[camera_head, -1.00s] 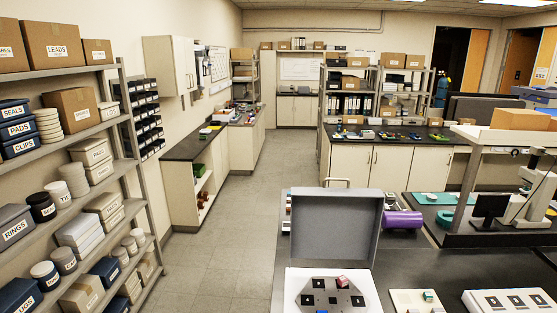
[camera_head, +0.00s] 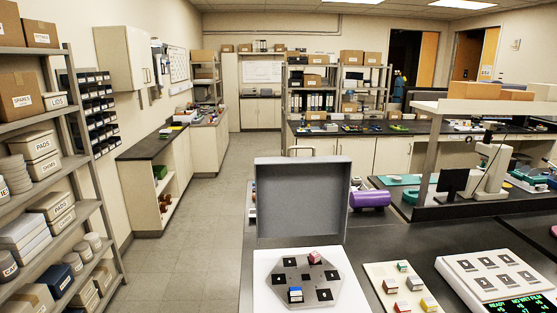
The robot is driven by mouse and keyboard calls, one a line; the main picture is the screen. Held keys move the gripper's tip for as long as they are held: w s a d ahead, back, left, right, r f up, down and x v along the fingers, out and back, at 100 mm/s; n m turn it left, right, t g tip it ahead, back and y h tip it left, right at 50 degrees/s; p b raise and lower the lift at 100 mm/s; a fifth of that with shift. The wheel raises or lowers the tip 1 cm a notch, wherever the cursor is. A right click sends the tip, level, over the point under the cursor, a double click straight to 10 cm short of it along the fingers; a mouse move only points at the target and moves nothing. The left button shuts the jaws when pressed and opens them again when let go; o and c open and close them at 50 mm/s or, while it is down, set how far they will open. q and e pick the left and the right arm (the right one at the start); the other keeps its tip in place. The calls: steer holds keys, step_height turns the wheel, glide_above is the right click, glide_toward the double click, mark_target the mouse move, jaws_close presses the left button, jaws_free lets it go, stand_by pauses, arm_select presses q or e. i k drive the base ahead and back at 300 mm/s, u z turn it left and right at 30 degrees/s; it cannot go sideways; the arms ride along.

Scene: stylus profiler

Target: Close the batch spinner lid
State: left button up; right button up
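The batch spinner stands on the dark bench at the lower middle. Its grey lid (camera_head: 301,200) stands upright, open, at the back of the white base (camera_head: 264,268). A thin handle (camera_head: 314,151) shows above the lid's upper edge. On the base lies a grey plate (camera_head: 326,277) with several black square pads. Neither of my grippers is in view.
Right of the spinner are a cream tray (camera_head: 376,273) with several small blocks and a white panel (camera_head: 484,262) with a green-lit display. A purple cylinder (camera_head: 370,199) lies behind, right of the lid. Shelves (camera_head: 85,205) line the left; the floor aisle (camera_head: 200,200) is clear.

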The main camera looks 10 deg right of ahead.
mark_target(308, 196)
steer(key=k, duration=0.5)
steer(key=u, duration=0.9)
steer(key=i, duration=4.3)
steer(key=z, duration=4.6)
steer(key=i, duration=0.4)
steer(key=u, duration=0.1)
